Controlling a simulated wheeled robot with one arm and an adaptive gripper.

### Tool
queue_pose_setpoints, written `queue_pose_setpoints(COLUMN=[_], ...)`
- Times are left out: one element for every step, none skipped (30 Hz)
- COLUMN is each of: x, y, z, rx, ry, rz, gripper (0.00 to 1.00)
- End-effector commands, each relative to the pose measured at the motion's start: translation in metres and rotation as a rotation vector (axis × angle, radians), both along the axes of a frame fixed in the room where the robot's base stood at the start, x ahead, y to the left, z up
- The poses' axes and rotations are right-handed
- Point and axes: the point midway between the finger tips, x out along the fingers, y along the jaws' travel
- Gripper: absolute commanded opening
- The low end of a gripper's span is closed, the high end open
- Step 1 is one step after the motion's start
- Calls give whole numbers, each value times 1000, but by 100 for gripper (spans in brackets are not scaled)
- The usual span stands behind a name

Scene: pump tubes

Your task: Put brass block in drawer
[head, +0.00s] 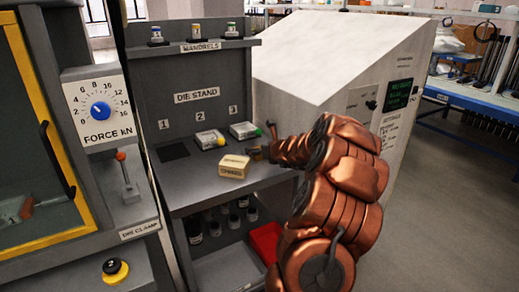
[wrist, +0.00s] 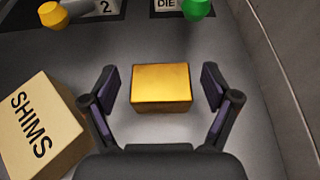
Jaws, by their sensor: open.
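The brass block (wrist: 160,88) is a golden rectangular block on the grey surface of the die stand, in the middle of the wrist view. My gripper (wrist: 161,84) is open, with one finger at each side of the block and a gap between each finger and it. Whether the fingertips are level with the block or above it is hard to tell. In the head view, my gripper (head: 268,149) is small and dark over the right part of the stand's shelf, and the block is hard to make out there. I cannot identify a drawer in either view.
A cream box marked SHIMS (wrist: 40,125) lies close to my gripper's left finger; it also shows in the head view (head: 233,167). Two die boxes (head: 209,139) (head: 243,130) sit behind. A red bin (head: 265,241) is below the shelf. A grey wall (wrist: 279,60) rises at the right.

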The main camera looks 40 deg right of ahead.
Motion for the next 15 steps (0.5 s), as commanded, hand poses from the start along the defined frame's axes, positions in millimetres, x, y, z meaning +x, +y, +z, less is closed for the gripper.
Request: queue_pose_setpoints(x=[-5, -7, -11, -15, -18, -23, -26, -31, -36, -40, -44, -49, -53, -57, -63], y=[0, 1, 2, 3, 3, 5, 6, 7, 8, 10, 11, 12, 14, 14, 15], z=[2, 4, 7, 9, 11, 13, 14, 15, 17, 18, 20, 23, 25, 27, 29], rx=[2, 0, -1, -1, -1, -2, -2, 1, 1, 2, 2, 0, -2, -1, -1], ry=[-3, -3, -4, -5, -6, -6, -7, -5, -4, -4, -5, -4, -5, -4, -4], rz=[-2, -3, -2, -2, -2, -2, -1, -3, -2, -1, -1, -1, -1, -2, -3], gripper=[87, 87, 87, 87, 87, 87, 87, 87, 87, 87, 87, 87, 87, 87, 87])
